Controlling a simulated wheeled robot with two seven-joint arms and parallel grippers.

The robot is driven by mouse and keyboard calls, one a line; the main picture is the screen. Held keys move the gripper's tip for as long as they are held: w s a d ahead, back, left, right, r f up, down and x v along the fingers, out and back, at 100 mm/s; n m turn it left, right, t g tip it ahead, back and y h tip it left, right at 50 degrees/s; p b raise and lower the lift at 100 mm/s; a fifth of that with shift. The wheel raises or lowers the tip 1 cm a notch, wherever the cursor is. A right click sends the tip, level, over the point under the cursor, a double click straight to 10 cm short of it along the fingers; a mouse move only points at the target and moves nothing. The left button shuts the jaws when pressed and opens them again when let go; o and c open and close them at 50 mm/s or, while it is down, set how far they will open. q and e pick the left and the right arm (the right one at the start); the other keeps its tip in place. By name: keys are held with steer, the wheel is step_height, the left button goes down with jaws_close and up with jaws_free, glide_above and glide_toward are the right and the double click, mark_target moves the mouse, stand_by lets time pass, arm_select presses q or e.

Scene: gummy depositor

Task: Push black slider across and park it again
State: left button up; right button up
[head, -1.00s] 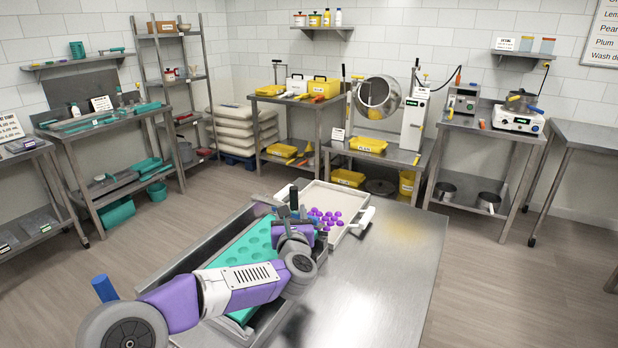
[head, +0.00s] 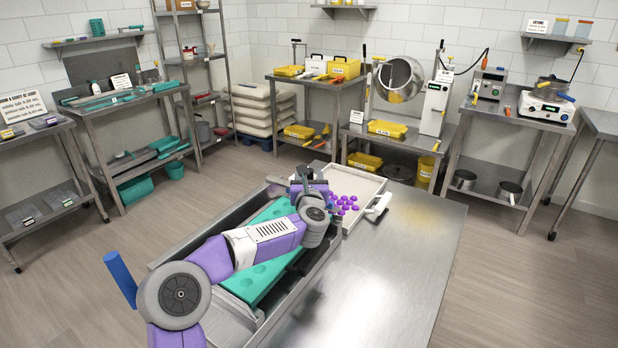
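The gummy depositor (head: 173,263) is a long grey metal frame on the steel table, with a teal mould (head: 262,278) with round cavities lying inside it. My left arm comes in from the lower left and reaches over the depositor to its far end. My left gripper (head: 303,182) is there, beside a dark upright piece that may be the black slider. The gripper's wrist hides the fingertips, so I cannot tell whether it touches or holds anything. A blue handle (head: 120,279) sticks up left of my arm. My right gripper is out of view.
A pale tray (head: 368,186) with several purple gummies (head: 343,203) sits beyond the depositor. The steel table (head: 400,270) is bare to the right. Shelves and benches with equipment, including a round steel drum (head: 399,80), line the walls.

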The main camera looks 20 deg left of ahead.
arm_select(q)
jaws_close()
stand_by(0.5)
